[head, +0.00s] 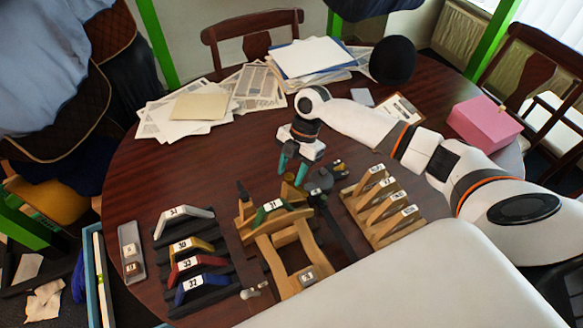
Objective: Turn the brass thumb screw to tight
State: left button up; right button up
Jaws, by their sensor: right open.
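My right gripper (292,168) hangs over the middle of the table with its two teal fingers apart and pointing down. Just below the fingertips is a small brass-coloured piece (290,178), which looks like the thumb screw. It is small and partly hidden, so I cannot tell its turn or whether the fingers touch it. It is at the back of a wooden stand (262,250) that carries a green numbered saddle piece (270,207). A dark fixture (320,186) stands to the right of the brass piece. My left gripper is not in view.
A black rack (205,298) with several numbered coloured pieces stands left of the stand. A wooden rack (380,235) with numbered pieces stands right. Papers (240,90), a black round object (392,60) and a pink box (485,123) lie farther back. The table's left-middle is clear.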

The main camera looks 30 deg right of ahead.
grip_shut()
jog(key=shift+r, duration=0.1)
jog(key=m+p, duration=0.1)
jog(key=m+t+p, duration=0.1)
jog(key=shift+s+r+m+p, duration=0.15)
jog(key=shift+m+p, duration=0.15)
jog(key=shift+p, duration=0.1)
jog(key=m+t+p, duration=0.1)
jog(key=m+p, duration=0.2)
jog(key=m+t+p, duration=0.1)
jog(key=m+p, duration=0.2)
jog(key=shift+s+a+r, duration=0.1)
jog(key=shift+s, duration=0.05)
jog(key=m+t+p, duration=0.1)
jog(key=m+p, duration=0.1)
jog(key=shift+m+h, duration=0.3)
jog(key=shift+h, duration=0.1)
jog(key=shift+a+f+m+t+h+p, duration=0.1)
jog(key=shift+m+t+h+p, duration=0.1)
jog(key=shift+m, duration=0.4)
jog(key=shift+f+m+t+h+p, duration=0.1)
jog(key=shift+m+t+p, duration=0.1)
jog(key=shift+m, duration=0.4)
